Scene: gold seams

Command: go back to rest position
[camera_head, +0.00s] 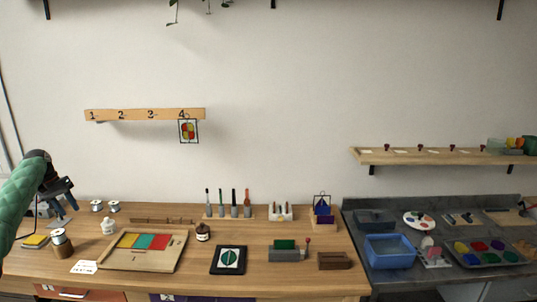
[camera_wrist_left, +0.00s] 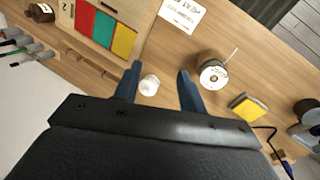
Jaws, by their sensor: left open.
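My left gripper (camera_head: 68,196) is raised at the far left in the head view, its arm in a green sleeve coming in from the left edge. In the left wrist view its two blue fingers (camera_wrist_left: 160,84) are spread apart with nothing held. A small white jar (camera_wrist_left: 149,85) shows between and beyond the fingertips; it stands on the wooden bench (camera_head: 200,265), apart from the gripper. My right gripper is in neither view.
A numbered wall rail (camera_head: 140,115) hangs above. A grey counter with a blue basin (camera_head: 390,250) lies right. The air above the bench is clear.

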